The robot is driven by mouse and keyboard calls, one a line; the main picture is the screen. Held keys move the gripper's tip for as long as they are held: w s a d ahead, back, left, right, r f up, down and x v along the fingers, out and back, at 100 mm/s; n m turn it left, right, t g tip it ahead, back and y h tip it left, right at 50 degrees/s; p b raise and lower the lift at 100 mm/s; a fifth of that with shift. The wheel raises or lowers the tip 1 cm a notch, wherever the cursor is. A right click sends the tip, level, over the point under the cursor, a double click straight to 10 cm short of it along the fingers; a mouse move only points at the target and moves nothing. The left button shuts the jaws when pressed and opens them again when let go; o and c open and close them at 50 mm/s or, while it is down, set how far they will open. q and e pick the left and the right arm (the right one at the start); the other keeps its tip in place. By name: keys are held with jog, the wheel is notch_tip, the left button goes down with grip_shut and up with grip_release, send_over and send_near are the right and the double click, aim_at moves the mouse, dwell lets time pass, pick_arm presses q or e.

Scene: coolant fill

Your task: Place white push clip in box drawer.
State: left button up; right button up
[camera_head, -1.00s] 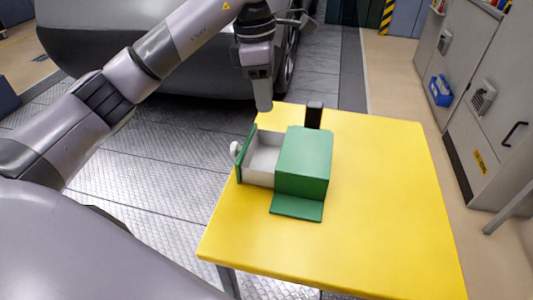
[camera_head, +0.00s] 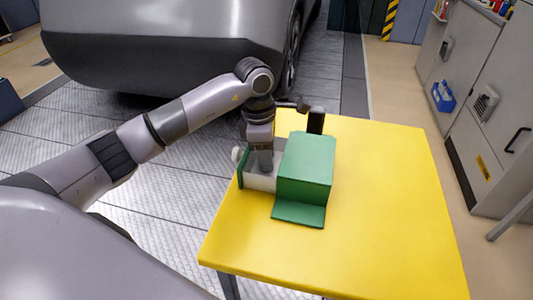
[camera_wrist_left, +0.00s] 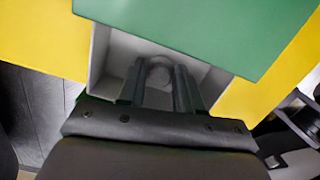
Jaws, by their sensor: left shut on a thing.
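The green box (camera_head: 306,160) stands on the yellow table, with its white-walled drawer (camera_head: 260,183) pulled out to the left. My left gripper (camera_head: 264,168) points down into the open drawer and hides much of its inside. In the left wrist view, its two fingers (camera_wrist_left: 159,72) reach between the drawer walls (camera_wrist_left: 100,52), and they are shut on a small pale round thing, the white push clip (camera_wrist_left: 158,76). Whether the clip touches the drawer floor cannot be told. My right gripper is not in view.
A white knob (camera_head: 236,155) sits on the drawer's green front. A green flap (camera_head: 298,214) lies at the box's near side. A black upright object (camera_head: 316,120) stands behind the box. The yellow table (camera_head: 380,210) is clear at right and front.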

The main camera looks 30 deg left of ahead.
pick_arm(q)
jog(key=shift+f, duration=0.15)
jog(key=o, duration=0.8)
jog(key=shift+o, duration=0.2)
jog(key=shift+r, duration=0.35)
notch_tip(320, 180, up, 12)
jog(key=a, duration=0.1)
jog(key=shift+s+a+f, duration=0.15)
jog(key=shift+s+a, duration=0.05)
jog(key=shift+s, duration=0.05)
